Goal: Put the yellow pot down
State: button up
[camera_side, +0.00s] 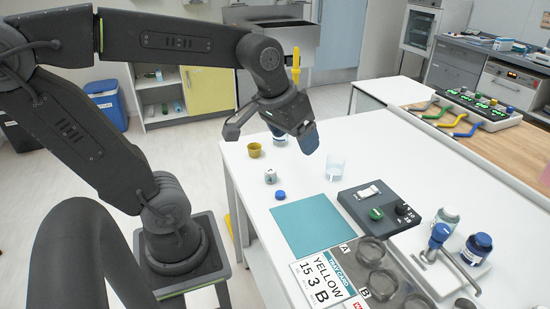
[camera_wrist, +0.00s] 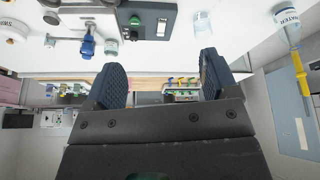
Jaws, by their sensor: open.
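The small yellow pot (camera_side: 254,150) stands on the white table near its left far edge in the side view. It is open at the top, and nothing touches it. It does not show in the wrist view. My gripper (camera_side: 307,138) hangs above the table to the right of the pot, apart from it. In the wrist view my gripper (camera_wrist: 160,80) has its two blue fingers wide apart with nothing between them. A card (camera_side: 322,280) reads "YELLOW 15 3 B" beside the grey holder (camera_side: 345,262), which has round wells marked A and B.
A teal mat (camera_side: 300,226) lies bare on the table. A clear cup (camera_side: 335,168), a blue cap (camera_side: 280,195), a small white container (camera_side: 270,176) and a dark device (camera_side: 362,205) stand around it.

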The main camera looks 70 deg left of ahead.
jog(key=s+d+f+m+t, duration=0.1)
jog(key=s+d+m, duration=0.2)
jog(key=s+d, duration=0.1)
jog(key=shift+s+d+f+h, duration=0.2)
jog(key=shift+s+d+h, duration=0.2)
jog(key=shift+s, duration=0.45)
dwell(0.5)
